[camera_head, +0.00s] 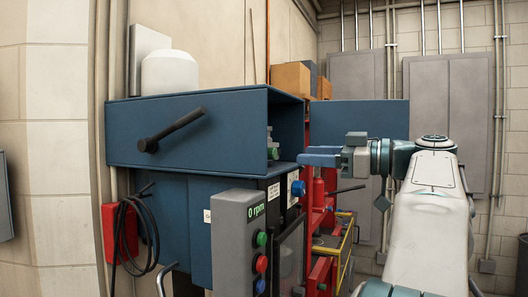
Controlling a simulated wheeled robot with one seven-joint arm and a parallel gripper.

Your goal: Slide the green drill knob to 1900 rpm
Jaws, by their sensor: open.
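A grey control box (232,240) stands at the lower middle, with a green display (256,210) on its face reading "0 rpm". Below the display, on the box's right side, are a green knob (261,239), a red knob (261,263) and a blue knob (260,286). The green knob is the top one, and its track cannot be made out. My gripper (318,155) is open and empty, its blue fingers pointing left. It is above and to the right of the green knob, clear of it in the picture.
A blue round knob (298,188) sits on a panel below my gripper. Red racks (309,200) stand behind. A red box (120,230) with a black cable is at left.

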